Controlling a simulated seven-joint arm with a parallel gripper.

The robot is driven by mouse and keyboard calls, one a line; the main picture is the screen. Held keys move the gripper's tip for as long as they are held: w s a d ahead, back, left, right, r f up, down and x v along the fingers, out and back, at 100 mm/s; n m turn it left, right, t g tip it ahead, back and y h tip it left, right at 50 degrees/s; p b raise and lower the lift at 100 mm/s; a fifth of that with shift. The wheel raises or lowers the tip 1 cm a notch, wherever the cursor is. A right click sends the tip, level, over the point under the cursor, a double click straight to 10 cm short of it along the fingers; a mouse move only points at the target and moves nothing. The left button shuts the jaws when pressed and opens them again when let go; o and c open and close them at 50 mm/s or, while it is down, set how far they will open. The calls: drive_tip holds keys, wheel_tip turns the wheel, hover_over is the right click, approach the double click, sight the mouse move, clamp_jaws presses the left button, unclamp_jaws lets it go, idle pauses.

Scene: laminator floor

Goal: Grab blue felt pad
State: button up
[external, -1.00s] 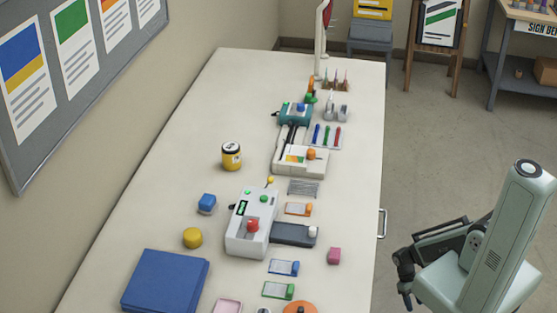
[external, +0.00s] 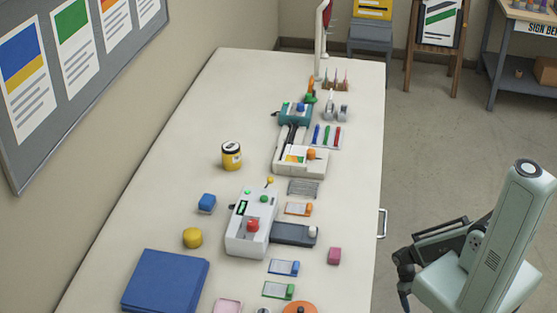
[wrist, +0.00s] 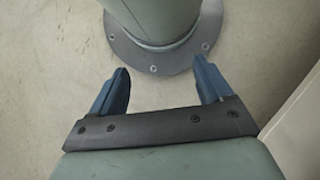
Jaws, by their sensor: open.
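A large flat blue pad (external: 166,281), seemingly layered, lies on the white table at the near left in the external view. A smaller blue block (external: 207,203) sits farther back, left of the grey-white machine; the view does not show which of the two is felt. My gripper (external: 404,289) hangs off the table's right side, well apart from both. In the wrist view my gripper (wrist: 160,66) is open, with two blue fingers spread and nothing between them. Neither blue thing shows in the wrist view.
The left strip is mostly clear.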

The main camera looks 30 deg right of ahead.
drive_tip(key=shift+o, duration=1.4)
drive_tip(key=shift+w, duration=0.1)
